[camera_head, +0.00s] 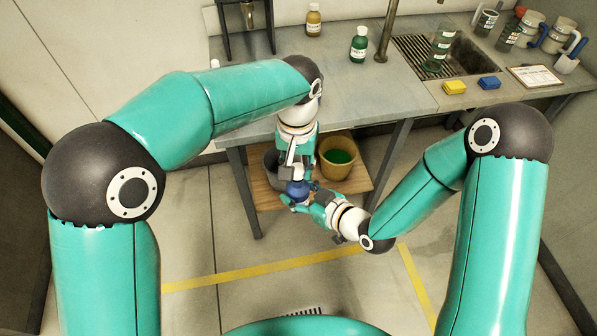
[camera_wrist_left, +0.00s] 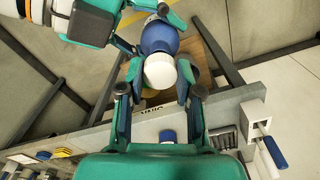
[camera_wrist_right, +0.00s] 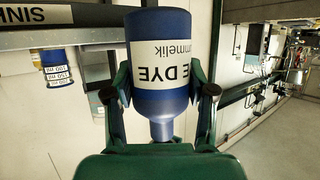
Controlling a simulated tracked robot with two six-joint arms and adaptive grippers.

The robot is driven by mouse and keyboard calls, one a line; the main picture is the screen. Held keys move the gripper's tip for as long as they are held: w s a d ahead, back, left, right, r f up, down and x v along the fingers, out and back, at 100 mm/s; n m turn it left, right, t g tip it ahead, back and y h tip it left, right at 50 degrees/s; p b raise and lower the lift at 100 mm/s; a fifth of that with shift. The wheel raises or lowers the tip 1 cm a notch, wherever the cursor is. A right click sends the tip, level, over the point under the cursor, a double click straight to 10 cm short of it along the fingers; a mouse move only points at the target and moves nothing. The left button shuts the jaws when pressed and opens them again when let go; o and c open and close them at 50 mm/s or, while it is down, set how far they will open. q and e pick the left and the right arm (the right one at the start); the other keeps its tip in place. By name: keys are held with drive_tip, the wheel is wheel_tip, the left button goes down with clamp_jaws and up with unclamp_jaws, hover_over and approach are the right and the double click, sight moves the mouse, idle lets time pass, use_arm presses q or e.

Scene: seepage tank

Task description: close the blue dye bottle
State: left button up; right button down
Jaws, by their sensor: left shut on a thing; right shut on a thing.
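The blue dye bottle (camera_head: 298,189) is in front of the bench, over the low wooden shelf. My right gripper (camera_head: 299,198) is shut around its body; in the right wrist view the labelled bottle (camera_wrist_right: 160,65) sits between the fingers, its narrower neck (camera_wrist_right: 162,130) at the lower side of the picture. My left gripper (camera_head: 296,172) is at the bottle's top end. In the left wrist view its fingers are shut on a white cap (camera_wrist_left: 160,71), which lies in line with the blue bottle (camera_wrist_left: 158,38). The cap hides the bottle mouth, so I cannot tell whether it is seated.
On the shelf are a yellow bucket with green liquid (camera_head: 337,158) and a dark grey bucket (camera_head: 271,161). The bench (camera_head: 330,88) holds an amber bottle (camera_head: 313,20), a green bottle (camera_head: 359,44), sponges, a sink and several jugs. A bench leg (camera_head: 245,192) stands close by on the left.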

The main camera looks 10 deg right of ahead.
sight(298, 192)
use_arm(q)
drive_tip(key=shift+f, duration=0.15)
drive_tip(key=shift+f, duration=0.75)
drive_tip(key=shift+f, duration=0.55)
idle(0.4)
